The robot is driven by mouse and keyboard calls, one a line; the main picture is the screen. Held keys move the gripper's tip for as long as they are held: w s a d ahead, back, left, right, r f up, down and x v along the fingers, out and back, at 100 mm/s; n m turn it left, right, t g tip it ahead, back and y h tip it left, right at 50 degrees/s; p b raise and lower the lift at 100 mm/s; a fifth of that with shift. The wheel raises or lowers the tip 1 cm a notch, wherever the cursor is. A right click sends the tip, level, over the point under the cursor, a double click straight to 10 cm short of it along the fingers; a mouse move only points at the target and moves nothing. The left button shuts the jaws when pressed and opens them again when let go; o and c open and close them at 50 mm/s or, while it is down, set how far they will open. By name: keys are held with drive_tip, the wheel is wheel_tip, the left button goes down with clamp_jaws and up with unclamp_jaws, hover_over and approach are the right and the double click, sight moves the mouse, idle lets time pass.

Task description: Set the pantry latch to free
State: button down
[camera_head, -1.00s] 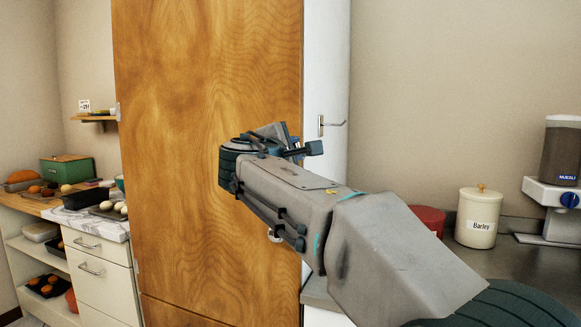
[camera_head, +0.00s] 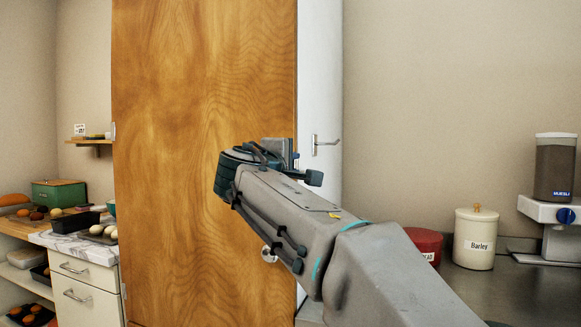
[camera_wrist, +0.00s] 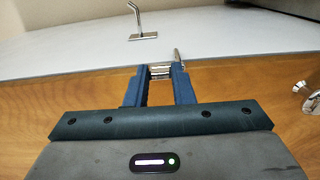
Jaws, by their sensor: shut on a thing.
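The tall wooden pantry door (camera_head: 170,150) fills the middle of the head view, with a white side panel (camera_head: 318,60) along its right edge. My gripper (camera_wrist: 160,72) is at that edge, its two blue fingers shut on a small metal latch part (camera_wrist: 160,70). A thin metal lever (camera_wrist: 178,55) stands up beside the right fingertip. A metal hook-shaped fitting (camera_wrist: 143,30) is on the white panel beyond my fingers and also shows in the head view (camera_head: 324,143). In the head view my wrist hides the grasp, so the latch setting cannot be read.
A round metal knob (camera_head: 268,254) sits low on the door, below my forearm. To the right, a counter holds a red tin (camera_head: 425,243), a Barley canister (camera_head: 475,238) and a muesli dispenser (camera_head: 555,170). Shelves with a green box (camera_head: 60,194) stand left.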

drive_tip(key=c, duration=1.2)
unclamp_jaws()
drive_tip(key=shift+c, duration=0.2)
drive_tip(key=v, duration=1.3)
drive_tip(key=shift+s+a, duration=0.15)
drive_tip(key=shift+s, duration=0.2)
